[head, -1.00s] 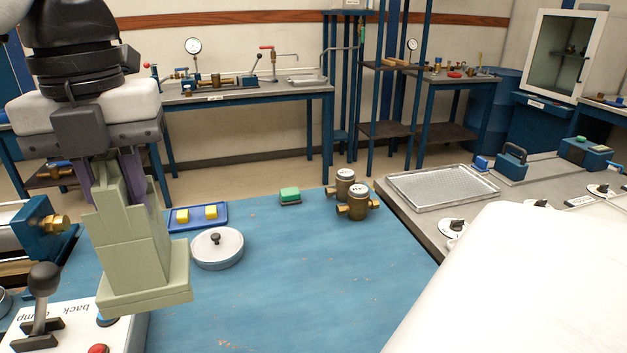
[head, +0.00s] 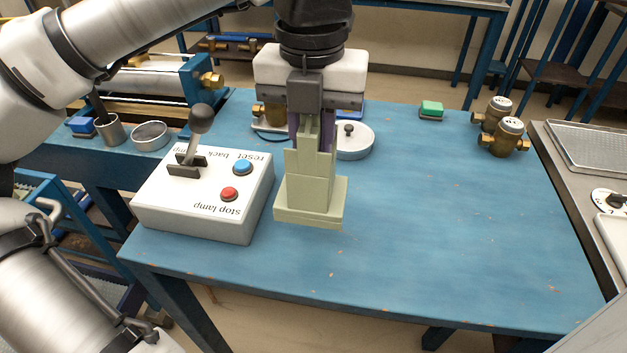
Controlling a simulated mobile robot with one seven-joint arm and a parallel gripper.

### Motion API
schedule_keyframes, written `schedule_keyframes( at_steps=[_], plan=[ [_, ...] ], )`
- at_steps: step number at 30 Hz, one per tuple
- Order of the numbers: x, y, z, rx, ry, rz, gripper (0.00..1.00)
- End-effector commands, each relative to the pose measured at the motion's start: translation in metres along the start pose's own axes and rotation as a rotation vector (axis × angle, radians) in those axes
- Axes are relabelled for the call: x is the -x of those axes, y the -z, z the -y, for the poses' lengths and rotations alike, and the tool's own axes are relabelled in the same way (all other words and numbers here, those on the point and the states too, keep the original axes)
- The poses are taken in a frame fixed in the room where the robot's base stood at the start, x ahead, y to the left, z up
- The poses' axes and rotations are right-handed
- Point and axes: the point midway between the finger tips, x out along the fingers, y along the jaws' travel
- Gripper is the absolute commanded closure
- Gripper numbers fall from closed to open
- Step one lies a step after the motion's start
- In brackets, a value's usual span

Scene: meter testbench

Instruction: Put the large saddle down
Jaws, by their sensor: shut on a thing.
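The large saddle (head: 309,190) is a pale green stepped block with a wide flat base, upright. My gripper (head: 311,132) points down and is shut on its narrow upper part, with purple fingers on either side. The saddle is over the blue bench top (head: 430,230), just right of the white control box. I cannot tell whether its base touches the bench or hangs slightly above it.
The control box (head: 198,205) has a black-knobbed lever and two buttons. A round lidded pan (head: 354,146) stands behind the saddle. A green block (head: 431,109) and two brass meters (head: 506,136) stand farther back right. The bench's middle and front right are clear.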

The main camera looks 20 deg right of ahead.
Motion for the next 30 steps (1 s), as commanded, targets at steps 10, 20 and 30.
schedule_keyframes(
  at_steps=[10,20,30],
  plan=[
    [-0.040,-0.001,0.000,0.002,0.001,0.002,1.00],
    [-0.076,0.000,0.000,-0.001,0.002,0.000,1.00],
    [-0.083,-0.001,0.000,0.001,0.001,0.003,1.00]
  ],
)
